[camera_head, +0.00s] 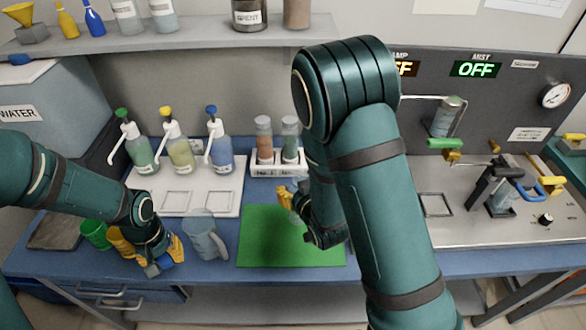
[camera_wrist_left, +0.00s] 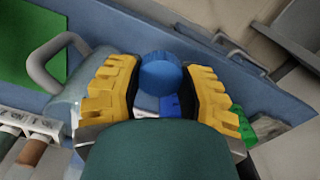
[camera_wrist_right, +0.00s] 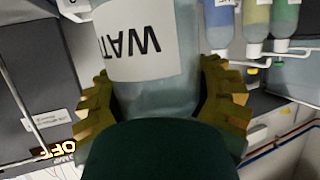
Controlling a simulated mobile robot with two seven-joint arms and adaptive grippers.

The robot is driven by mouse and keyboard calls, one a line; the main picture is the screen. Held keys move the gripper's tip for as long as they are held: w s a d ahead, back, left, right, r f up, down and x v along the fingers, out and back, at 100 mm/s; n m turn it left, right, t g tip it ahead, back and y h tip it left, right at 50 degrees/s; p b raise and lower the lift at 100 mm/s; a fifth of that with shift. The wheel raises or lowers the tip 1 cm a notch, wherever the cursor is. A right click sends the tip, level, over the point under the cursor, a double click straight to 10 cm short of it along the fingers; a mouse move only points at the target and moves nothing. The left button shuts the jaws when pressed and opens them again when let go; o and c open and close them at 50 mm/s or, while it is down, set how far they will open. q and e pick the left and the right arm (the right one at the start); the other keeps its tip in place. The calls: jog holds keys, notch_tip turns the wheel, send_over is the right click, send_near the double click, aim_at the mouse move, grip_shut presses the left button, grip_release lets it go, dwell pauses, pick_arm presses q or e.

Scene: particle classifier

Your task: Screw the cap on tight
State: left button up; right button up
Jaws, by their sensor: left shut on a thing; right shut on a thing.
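My left gripper (camera_head: 167,257) is low at the front edge of the bench, left of the green mat. It is shut on a round, ribbed blue cap (camera_wrist_left: 161,73), which sits between its yellow fingers. My right gripper (camera_head: 288,198) is over the green mat, partly hidden by my right arm. It is shut on a clear bottle (camera_wrist_right: 158,50) with a white WATER label, which appears upside down in the right wrist view. The bottle's mouth is out of that view. Cap and bottle are well apart.
A clear jug (camera_head: 205,240) stands between my left gripper and the green mat (camera_head: 262,250). Pump bottles stand on a white tray (camera_head: 228,195) behind. A rack (camera_head: 262,171) holds two jars.

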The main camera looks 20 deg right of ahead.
jog(key=a+n+g+y, duration=0.1)
jog(key=a+n+y, duration=0.1)
jog(key=a, duration=0.2)
jog(key=s+a+f+n+g+y, duration=0.1)
jog(key=a+n+y, duration=0.1)
jog(key=a+y, duration=0.1)
jog(key=s+a+f+n+g+y, duration=0.1)
jog(key=a+n+y, duration=0.1)
jog(key=a, duration=0.3)
jog(key=shift+a+n+y, duration=0.35)
jog(key=shift+n+y, duration=0.05)
jog(key=shift+n, duration=0.2)
pick_arm(q)
jog(key=shift+d, duration=0.1)
jog(key=w+d+r+m, duration=0.1)
jog(key=d+r+m, duration=0.1)
jog(key=d, duration=0.1)
jog(key=w+d+r+m, duration=0.1)
jog(key=w+d+r, duration=0.1)
jog(key=d, duration=0.2)
jog(key=w+d+r+m, duration=0.2)
jog(key=d, duration=0.2)
jog(key=shift+r+m, duration=0.3)
jog(key=shift+r, duration=0.1)
jog(key=d+r+m, duration=0.5)
jog(key=d+r, duration=0.3)
jog(key=d, duration=0.3)
jog(key=shift+w+d+r+m, duration=0.15)
jog(key=shift+d+r+m, duration=0.15)
jog(key=shift+d+r, duration=0.1)
